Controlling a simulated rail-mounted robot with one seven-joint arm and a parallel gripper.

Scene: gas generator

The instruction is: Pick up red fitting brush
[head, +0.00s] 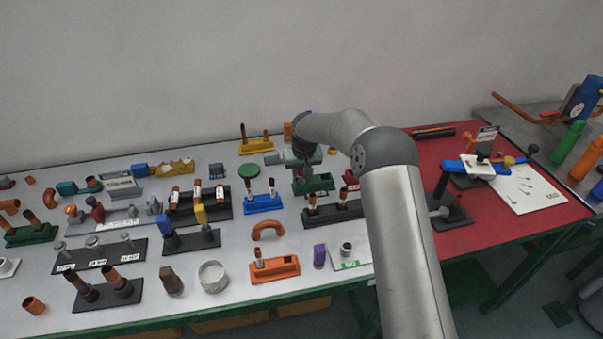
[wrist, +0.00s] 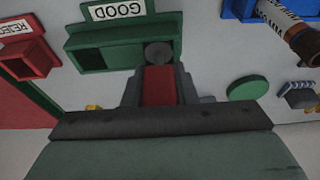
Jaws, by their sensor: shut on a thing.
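The red fitting brush (wrist: 159,86) shows between my fingers in the wrist view, as a red body with a round dark grey end. My gripper (wrist: 159,88) is shut on it. In the head view my gripper (head: 304,160) is at the back middle of the grey table, just behind or above a green bin (head: 316,185). The brush is too small or hidden to make out there. In the wrist view the brush's grey end overlaps the green bin marked GOOD (wrist: 95,55). I cannot tell whether the brush touches the bin or the table.
A red bin marked REJECT (wrist: 30,58) is beside the green one. Several stands and fittings crowd the table. The red table (head: 440,165) lies right.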

